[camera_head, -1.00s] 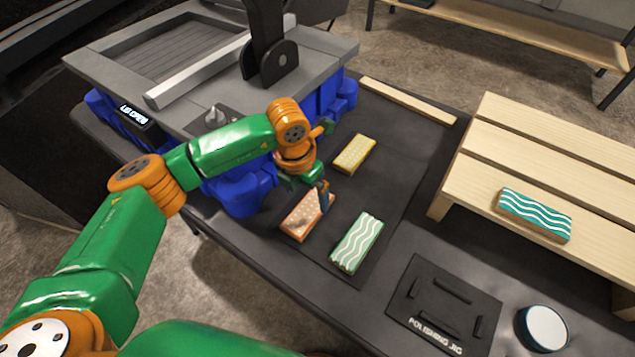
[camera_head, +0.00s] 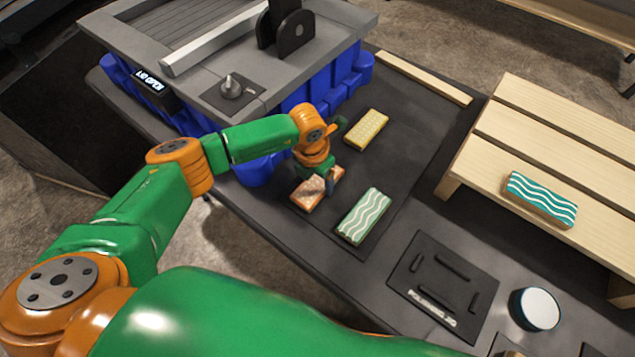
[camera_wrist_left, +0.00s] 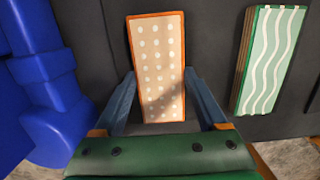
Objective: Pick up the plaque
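An orange-edged plaque with pale dots (camera_head: 309,196) lies on the dark mat, partly covered by my left gripper (camera_head: 316,184). In the left wrist view the dotted plaque (camera_wrist_left: 158,60) lies ahead of and between the two spread blue-grey fingers of my left gripper (camera_wrist_left: 160,76), with a gap to each side. The gripper is open. A green plaque with white waves (camera_head: 364,216) lies to the right; it also shows in the left wrist view (camera_wrist_left: 272,60). A yellow plaque (camera_head: 367,130) lies farther back. A teal wavy plaque (camera_head: 541,200) lies on a wooden rack. My right gripper is not in view.
A grey-topped machine with blue sides (camera_head: 215,62) and a knob (camera_head: 231,87) stands at the left, close to my left arm. The slatted wooden rack (camera_head: 530,125) stands at the right. A black polishing jig (camera_head: 443,280) and a round white-topped object (camera_head: 535,309) are in front.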

